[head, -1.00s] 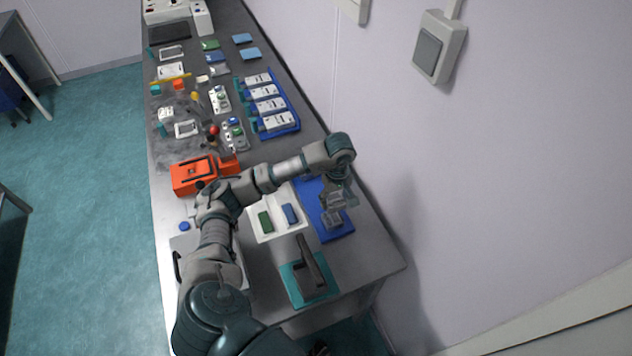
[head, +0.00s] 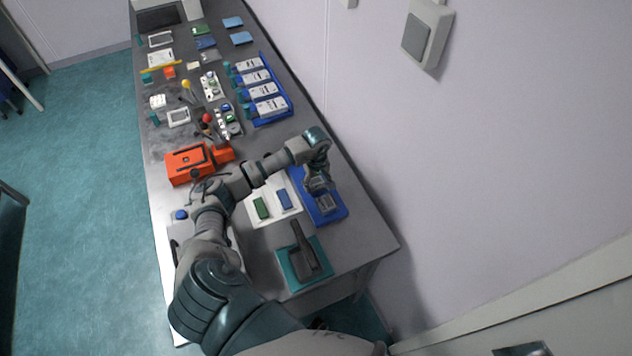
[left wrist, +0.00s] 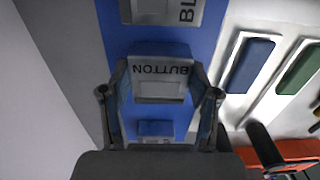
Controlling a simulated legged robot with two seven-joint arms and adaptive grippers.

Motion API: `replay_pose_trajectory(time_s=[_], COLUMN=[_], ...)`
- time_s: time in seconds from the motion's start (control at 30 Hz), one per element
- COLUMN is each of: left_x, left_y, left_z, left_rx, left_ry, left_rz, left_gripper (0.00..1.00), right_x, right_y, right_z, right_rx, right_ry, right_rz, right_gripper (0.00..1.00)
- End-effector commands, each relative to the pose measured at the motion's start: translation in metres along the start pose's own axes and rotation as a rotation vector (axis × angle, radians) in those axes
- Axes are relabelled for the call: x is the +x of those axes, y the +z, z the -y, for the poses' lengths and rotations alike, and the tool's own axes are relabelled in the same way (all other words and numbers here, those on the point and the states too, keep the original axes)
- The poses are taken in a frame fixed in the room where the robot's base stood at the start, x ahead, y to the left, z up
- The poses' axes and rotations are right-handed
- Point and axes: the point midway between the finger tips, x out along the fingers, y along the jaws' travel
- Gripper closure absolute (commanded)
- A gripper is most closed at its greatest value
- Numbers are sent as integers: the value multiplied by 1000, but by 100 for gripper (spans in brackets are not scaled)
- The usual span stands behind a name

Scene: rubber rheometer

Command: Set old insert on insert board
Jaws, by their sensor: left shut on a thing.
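The blue insert board (head: 338,214) lies on the table near the wall, under my left gripper (head: 318,186). In the left wrist view, the blue board (left wrist: 112,32) runs between the bare table and a white plate. A grey block marked BUTTON (left wrist: 158,88) sits between the two fingers of my left gripper (left wrist: 160,100), which is shut on it. I cannot tell whether the block touches the board. A second grey piece with partly cut-off lettering (left wrist: 165,12) is on the board beyond it. My right gripper is not in view.
A white plate (head: 262,222) with a green bar (head: 261,208) and a blue bar (head: 283,201) lies beside the board. A teal base with a dark handle (head: 305,262) is in front. An orange device (head: 186,165) stands left. The wall is close right.

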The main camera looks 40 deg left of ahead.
Motion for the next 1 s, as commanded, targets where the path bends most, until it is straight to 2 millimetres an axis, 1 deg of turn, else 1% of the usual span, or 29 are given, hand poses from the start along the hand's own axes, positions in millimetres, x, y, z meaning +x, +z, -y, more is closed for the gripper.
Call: replay_pose_trajectory(time_s=[0.27,0.3,0.37,0.4,0.67,0.77,0.87,0.97,1.0], left_x=[3,4,4,3,3,0,-11,-31,-40], left_y=[-1,-1,-2,-2,-2,-1,-2,-2,-2], left_z=[0,0,1,1,1,0,-1,-1,-1], left_rx=[1,1,0,0,0,0,2,1,1], left_ry=[2,1,1,2,1,1,4,6,5], left_rz=[1,2,3,3,3,3,0,-2,-3], left_gripper=[88,34,19,14,14,14,14,14,14], right_x=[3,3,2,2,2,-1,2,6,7], right_y=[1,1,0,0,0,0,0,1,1], right_z=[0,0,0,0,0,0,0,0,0], right_rx=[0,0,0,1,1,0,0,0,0], right_ry=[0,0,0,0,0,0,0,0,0], right_rz=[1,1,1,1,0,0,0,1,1], right_gripper=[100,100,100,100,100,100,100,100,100])
